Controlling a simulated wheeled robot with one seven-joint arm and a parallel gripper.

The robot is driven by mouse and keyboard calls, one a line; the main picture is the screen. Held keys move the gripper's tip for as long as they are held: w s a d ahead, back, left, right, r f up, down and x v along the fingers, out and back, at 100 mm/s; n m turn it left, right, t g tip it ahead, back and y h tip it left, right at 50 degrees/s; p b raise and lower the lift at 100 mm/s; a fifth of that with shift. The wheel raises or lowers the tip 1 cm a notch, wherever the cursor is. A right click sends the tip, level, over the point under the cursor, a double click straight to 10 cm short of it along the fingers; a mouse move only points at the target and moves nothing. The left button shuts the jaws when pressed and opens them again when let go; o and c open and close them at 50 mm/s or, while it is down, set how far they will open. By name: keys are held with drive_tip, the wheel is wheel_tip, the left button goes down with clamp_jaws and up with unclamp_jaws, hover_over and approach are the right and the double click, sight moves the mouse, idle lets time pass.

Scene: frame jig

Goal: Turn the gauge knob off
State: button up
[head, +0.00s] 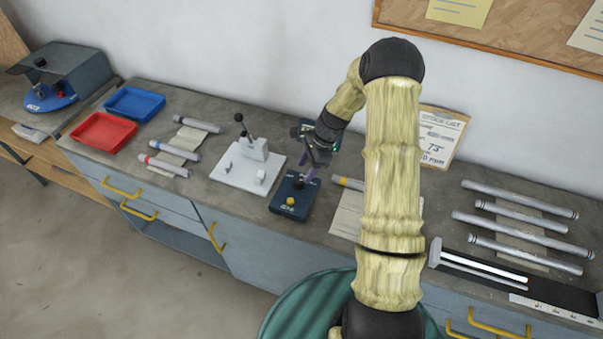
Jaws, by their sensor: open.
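A dark blue gauge box (283,207) stands on the bench right of the white jig plate. A yellow round part (291,201) is on its front top, above a small white label too small to read. My gripper (307,180) is open and points down over the back part of this box. Its purple fingers are close to the box top, around or just above a dark part that may be the knob. The gripper hides that part, so I cannot tell whether they touch or how the knob is turned. A dark piece with a small green light shows behind my wrist.
Grey tubes (515,200), red (103,132) and blue (134,103) trays, and a clipboard (438,135) stand farther off.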

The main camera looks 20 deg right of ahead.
sight(299, 180)
drive_tip(key=shift+p+x, duration=0.55)
drive_tip(key=shift+x, duration=1.65)
drive_tip(key=shift+c, duration=0.2)
drive_tip(key=c, duration=0.9)
